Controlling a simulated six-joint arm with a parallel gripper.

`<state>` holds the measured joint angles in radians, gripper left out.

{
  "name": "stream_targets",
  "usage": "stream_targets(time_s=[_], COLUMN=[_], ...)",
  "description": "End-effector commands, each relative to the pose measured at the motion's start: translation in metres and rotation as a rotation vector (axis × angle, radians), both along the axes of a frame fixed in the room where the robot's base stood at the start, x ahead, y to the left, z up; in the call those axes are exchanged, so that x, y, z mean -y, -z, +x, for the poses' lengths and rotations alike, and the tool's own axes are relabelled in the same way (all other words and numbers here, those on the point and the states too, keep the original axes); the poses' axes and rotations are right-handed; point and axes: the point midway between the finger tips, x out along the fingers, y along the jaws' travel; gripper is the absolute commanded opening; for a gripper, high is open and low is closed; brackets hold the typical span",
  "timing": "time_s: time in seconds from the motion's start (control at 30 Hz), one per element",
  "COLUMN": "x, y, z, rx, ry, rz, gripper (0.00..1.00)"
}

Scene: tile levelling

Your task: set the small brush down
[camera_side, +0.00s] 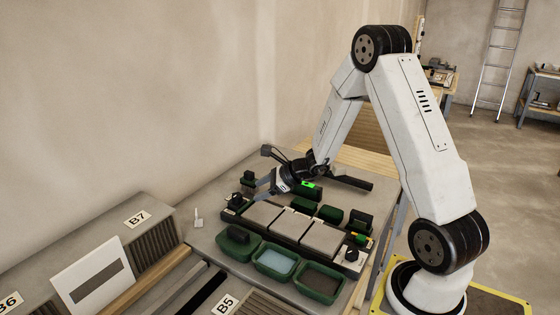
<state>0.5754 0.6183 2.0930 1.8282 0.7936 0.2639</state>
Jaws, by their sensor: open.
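A small pale upright thing (198,217) stands on the grey bench at the left, apart from my gripper. It may be the small brush, but it is too small to tell. My gripper (262,187) is open, low over the back left end of the tile fixture. Nothing shows held between its fingers, though they are small and partly blend with the dark parts behind. Several light grey tiles (293,224) lie in a row in the dark fixture.
Green trays stand in front of the tiles: one with a dark block (238,238), one with bluish water (275,261), and one with dark content (320,279). Small green and black blocks (330,213) sit behind. Ribbed bins labelled B7 (137,219) and B5 are at left and front.

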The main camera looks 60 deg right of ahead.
Motion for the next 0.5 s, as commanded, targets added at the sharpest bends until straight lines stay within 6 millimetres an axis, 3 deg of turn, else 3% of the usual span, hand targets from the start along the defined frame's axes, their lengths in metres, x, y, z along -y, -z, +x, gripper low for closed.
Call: stream_targets(time_s=[0.03,0.2,0.5], x=[-0.016,-0.060,-0.110], y=[-0.002,-0.003,-0.005], z=[-0.005,-0.029,-0.080], rx=[-0.016,-0.063,-0.095], ry=[-0.080,-0.352,-0.829], rz=[-0.043,-0.200,-0.506], gripper=[0.67,0.67,0.67])
